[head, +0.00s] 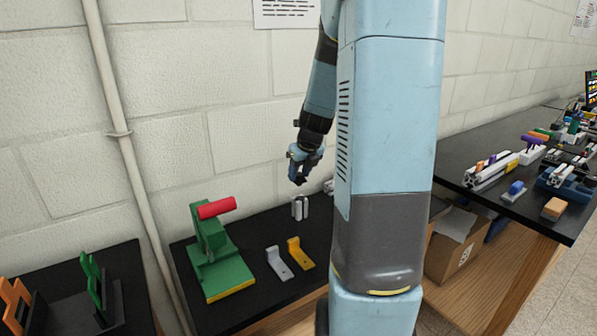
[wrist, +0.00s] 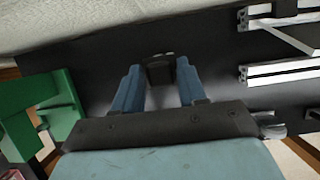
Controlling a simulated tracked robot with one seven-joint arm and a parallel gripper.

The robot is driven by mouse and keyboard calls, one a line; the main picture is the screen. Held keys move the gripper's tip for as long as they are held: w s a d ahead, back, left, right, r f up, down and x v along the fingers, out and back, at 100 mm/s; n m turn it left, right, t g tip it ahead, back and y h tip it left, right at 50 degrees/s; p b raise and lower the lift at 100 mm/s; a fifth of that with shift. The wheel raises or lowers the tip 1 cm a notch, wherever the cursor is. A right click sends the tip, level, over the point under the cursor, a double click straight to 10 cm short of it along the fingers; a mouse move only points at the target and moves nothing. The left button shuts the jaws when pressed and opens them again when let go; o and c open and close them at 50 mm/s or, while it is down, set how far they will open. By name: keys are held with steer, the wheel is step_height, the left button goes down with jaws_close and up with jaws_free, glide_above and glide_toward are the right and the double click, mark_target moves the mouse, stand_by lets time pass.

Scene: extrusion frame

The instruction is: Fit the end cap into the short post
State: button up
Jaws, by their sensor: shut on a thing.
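My gripper (head: 299,175) hangs fingers down at the middle of the head view. Its blue fingers, also in the wrist view (wrist: 158,85), are shut on a small black end cap (wrist: 160,74). The short post (head: 299,207), a pale metal profile, stands upright on the black table. The gripper is just above the post in the head view, with a small gap between them. In the wrist view the cap hides most of what lies below it; small pale bits show at its far edge.
A green press with a red handle (head: 217,208) stands left of the post. A grey bracket (head: 278,262) and a yellow bracket (head: 300,253) lie in front. Metal profiles (wrist: 282,71) lie at right in the wrist view. My arm hides the table's right part.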

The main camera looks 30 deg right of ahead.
mark_target(302, 181)
steer(key=shift+s+d+f, duration=0.1)
steer(key=shift+d+f, duration=0.05)
steer(key=shift+f, duration=2.15)
steer(key=shift+f, duration=0.8)
steer(key=o, duration=1.1)
steer(key=v, duration=1.3)
steer(key=shift+s+r, duration=0.2)
steer(key=shift+r, duration=0.05)
